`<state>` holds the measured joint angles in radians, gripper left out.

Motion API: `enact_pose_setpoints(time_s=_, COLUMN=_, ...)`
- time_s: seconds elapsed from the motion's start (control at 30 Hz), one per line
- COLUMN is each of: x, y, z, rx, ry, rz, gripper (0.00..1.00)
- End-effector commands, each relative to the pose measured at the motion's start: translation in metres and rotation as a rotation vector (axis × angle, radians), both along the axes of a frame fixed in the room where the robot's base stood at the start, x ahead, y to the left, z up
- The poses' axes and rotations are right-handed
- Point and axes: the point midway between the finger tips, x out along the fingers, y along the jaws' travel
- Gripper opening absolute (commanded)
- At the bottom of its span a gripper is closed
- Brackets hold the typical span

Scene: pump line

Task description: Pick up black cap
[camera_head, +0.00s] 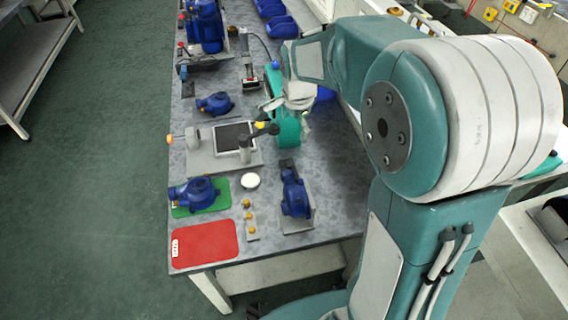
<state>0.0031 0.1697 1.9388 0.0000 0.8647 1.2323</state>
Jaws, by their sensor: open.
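My gripper (286,112) is small in the camera_head view, at the end of my teal and white arm over the right part of the workbench. It is open, its pale fingers spread apart, and I see nothing held in it. A teal part shows between and below the fingers. I cannot pick out the black cap with certainty. Small dark pieces top a grey post fixture (245,148), just left of and below my gripper; whether one is the cap is too small to tell.
The workbench (330,165) carries a blue pump on a green mat (221,184), another on a grey plate (297,222), a red mat (205,243), a white disc (250,181) and a dark-screened panel (232,138). Bench between gripper and front pump is mostly clear.

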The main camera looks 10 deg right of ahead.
Motion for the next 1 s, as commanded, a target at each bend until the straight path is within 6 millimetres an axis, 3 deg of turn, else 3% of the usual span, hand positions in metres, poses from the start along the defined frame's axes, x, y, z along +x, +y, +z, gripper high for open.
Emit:
enact_pose_setpoints(time_s=0.2, x=0.035, y=-0.005, z=-0.046, rx=0.034, ry=0.061, rz=-0.221, gripper=0.94)
enact_pose_setpoints(time_s=0.5, x=0.072, y=0.000, z=-0.115, rx=0.049, ry=0.130, rz=-0.515, gripper=0.94)
enact_pose_setpoints(time_s=0.7, x=0.083, y=-0.003, z=-0.142, rx=0.055, ry=0.153, rz=-0.632, gripper=0.94)
enact_pose_setpoints(time_s=0.87, x=0.084, y=-0.005, z=-0.156, rx=0.055, ry=0.160, rz=-0.652, gripper=0.94)
enact_pose_setpoints(time_s=1.0, x=0.083, y=-0.004, z=-0.180, rx=0.054, ry=0.161, rz=-0.652, gripper=0.94)
